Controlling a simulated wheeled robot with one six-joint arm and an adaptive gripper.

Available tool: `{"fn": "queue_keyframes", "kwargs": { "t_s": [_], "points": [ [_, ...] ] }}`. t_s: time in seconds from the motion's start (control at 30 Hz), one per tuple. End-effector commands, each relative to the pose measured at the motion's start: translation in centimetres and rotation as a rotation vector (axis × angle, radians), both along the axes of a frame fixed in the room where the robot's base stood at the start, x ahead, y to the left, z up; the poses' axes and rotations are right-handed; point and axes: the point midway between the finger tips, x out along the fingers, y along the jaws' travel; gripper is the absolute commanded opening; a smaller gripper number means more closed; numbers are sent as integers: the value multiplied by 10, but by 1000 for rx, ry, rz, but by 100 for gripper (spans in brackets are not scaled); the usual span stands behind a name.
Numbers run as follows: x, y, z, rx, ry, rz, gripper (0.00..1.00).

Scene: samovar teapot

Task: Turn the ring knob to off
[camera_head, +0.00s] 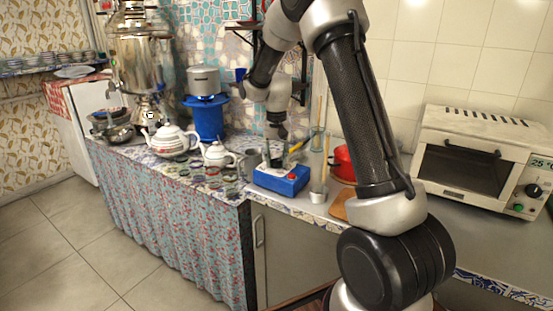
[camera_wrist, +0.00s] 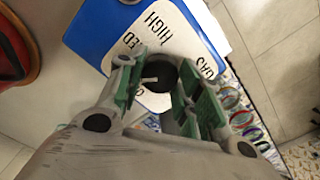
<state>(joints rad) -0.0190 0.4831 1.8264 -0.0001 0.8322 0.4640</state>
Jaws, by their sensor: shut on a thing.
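The ring knob (camera_wrist: 160,75) is dark and round, with a short white pointer mark that points left in the wrist view. It sits on a white label with the words HIGH and GAS and other partly hidden letters. The label is on a blue box (camera_wrist: 85,32). In the head view my gripper (camera_head: 275,157) is small and comes down from above onto the box.
A red pot (camera_head: 343,163) and a metal cup holding a stick (camera_head: 318,194) stand right of the box. White teapots (camera_head: 172,141) stand to its left. A toaster oven (camera_head: 475,160) is at the right. A blue burner base (camera_head: 207,118) carries a grey pot behind.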

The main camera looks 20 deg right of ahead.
Motion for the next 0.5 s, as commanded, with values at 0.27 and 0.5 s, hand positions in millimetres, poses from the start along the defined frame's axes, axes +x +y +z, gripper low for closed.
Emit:
{"fn": "queue_keyframes", "kwargs": {
  "t_s": [0.27, 0.5],
  "points": [
    [0, 0, 0, 0, 0, 231, 11],
    [0, 0, 0, 0, 0, 425, 11]
  ]
}}
